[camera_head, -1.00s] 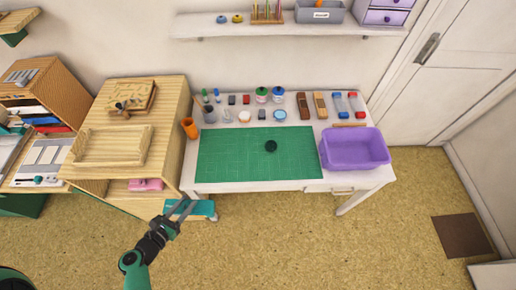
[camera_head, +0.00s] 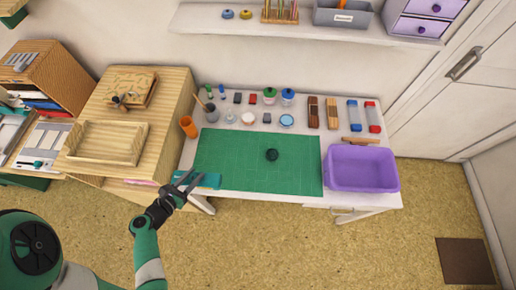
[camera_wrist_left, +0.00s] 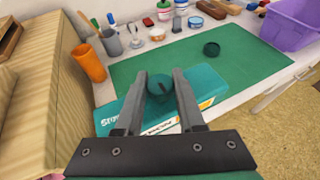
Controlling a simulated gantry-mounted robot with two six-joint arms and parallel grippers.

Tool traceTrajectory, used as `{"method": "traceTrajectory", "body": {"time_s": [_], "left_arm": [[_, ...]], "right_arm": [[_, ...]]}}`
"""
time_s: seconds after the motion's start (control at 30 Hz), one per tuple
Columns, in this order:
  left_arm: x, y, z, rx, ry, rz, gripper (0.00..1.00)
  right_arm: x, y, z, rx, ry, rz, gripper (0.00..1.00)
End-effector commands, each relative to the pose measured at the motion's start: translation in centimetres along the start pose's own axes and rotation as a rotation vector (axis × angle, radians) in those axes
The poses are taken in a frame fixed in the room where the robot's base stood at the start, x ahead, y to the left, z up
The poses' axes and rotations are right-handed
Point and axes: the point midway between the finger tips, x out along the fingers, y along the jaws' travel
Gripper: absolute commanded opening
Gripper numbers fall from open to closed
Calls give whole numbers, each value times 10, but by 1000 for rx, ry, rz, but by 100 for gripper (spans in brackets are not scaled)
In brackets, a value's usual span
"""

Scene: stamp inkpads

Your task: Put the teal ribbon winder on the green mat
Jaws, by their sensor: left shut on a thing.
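The teal ribbon winder (camera_head: 209,181) is a flat teal box with a white-and-orange printed edge and a round teal knob on top. My left gripper (camera_head: 187,181) is shut on the knob; in the left wrist view the fingers (camera_wrist_left: 160,92) stand either side of it, with the box (camera_wrist_left: 207,82) beneath. The winder is held at the table's front left corner, overlapping the mat's near left corner in the picture. The green mat (camera_head: 235,160) lies flat on the white table. My right gripper is not in view.
A dark round piece (camera_head: 271,155) sits on the mat; the rest of its surface is clear. An orange cup (camera_head: 188,126) stands left of the mat, a purple bin (camera_head: 361,168) right of it. Several small items line the back. A wooden cabinet (camera_head: 160,110) is close on the left.

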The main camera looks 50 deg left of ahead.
Motion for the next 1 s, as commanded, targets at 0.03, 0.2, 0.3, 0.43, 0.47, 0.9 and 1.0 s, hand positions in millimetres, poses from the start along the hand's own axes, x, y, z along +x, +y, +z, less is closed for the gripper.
{"method": "traceTrajectory", "body": {"time_s": [0.03, 0.2, 0.3, 0.43, 0.47, 0.9, 1.0], "left_arm": [[0, 0, 0, 0, 0, 0, 0], [4, -1, 0, 2, 0, -4, 0], [15, -5, -1, 5, 0, -9, 0], [37, -11, -2, 8, 0, -13, 0], [43, -12, -2, 6, -1, -13, 0], [148, -33, -35, 0, -2, -3, 0], [153, -33, -36, 0, -1, 0, 0]], "right_arm": [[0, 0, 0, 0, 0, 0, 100], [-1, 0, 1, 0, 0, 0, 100], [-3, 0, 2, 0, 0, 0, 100], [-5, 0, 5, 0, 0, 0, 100], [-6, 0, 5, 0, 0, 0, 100], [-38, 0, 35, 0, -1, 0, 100], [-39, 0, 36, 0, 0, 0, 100]]}}
